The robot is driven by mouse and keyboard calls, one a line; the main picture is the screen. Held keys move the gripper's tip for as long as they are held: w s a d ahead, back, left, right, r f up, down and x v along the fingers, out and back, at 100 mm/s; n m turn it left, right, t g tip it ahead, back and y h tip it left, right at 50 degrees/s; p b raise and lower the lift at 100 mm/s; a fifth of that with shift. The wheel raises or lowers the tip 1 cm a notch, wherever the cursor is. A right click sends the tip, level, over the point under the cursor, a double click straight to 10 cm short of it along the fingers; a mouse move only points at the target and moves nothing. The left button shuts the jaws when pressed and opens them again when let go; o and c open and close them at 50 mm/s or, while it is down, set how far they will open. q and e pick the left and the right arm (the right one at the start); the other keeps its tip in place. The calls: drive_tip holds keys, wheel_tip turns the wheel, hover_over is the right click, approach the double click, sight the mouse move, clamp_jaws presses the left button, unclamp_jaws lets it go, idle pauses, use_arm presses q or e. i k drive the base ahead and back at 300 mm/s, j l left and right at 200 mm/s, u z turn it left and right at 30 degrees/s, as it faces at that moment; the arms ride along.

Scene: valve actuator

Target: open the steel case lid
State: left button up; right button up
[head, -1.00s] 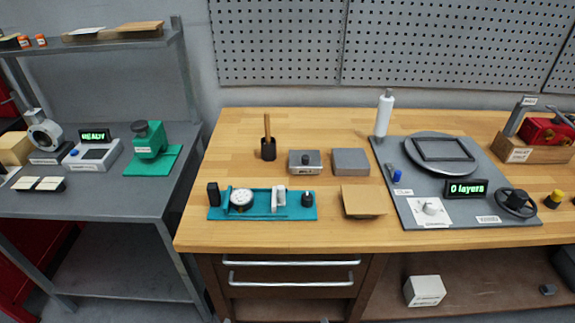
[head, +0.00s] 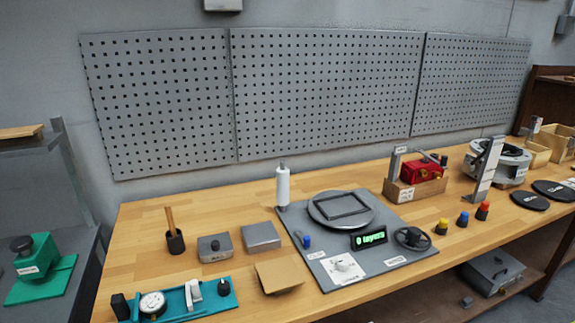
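A closed grey metal case (head: 492,272) with a handle sits on the shelf below the workbench at the lower right of the head view; it looks like the steel case. Its lid appears shut. Neither of my grippers is in view, so their positions relative to the case cannot be told.
The wooden workbench (head: 140,222) above holds a grey plate with a round turntable (head: 317,211), a red device (head: 420,171) on a wooden block, several coloured knobs, and a teal gauge fixture (head: 212,294). A small grey block (head: 467,302) lies near the case.

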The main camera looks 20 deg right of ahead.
sight(495, 266)
drive_tip(key=z, duration=2.15)
drive_tip(key=i+l, duration=0.15)
drive_tip(key=i, duration=0.15)
